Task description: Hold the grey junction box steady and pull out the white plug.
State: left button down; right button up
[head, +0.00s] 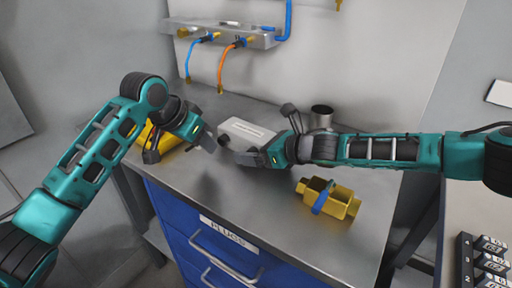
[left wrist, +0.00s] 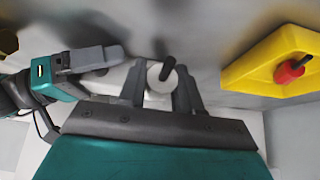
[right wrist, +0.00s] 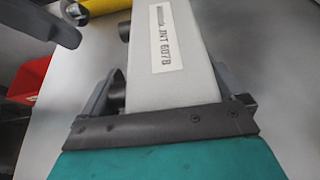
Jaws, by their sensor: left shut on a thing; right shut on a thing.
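The grey junction box (head: 248,130) lies on the metal bench; the right wrist view shows its label and pale top (right wrist: 175,75). Dark round fittings (right wrist: 124,31) stick out of its left side. My right gripper (head: 243,157) is shut across the box, with a finger on either side in the right wrist view. My left gripper (head: 209,141) is left of the box, shut on the white plug (left wrist: 158,88), a round piece with a black stub. The plug is hidden in the head view.
A yellow holder (left wrist: 268,58) with a red plug (left wrist: 290,72) is beside my left gripper. A yellow fixture with a blue band (head: 343,205) stands at the bench's front right. A rail with hoses (head: 225,37) hangs behind.

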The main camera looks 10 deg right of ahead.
pick_arm(q)
jog(key=shift+r, duration=2.1)
pick_arm(e)
jog(key=o, duration=0.8)
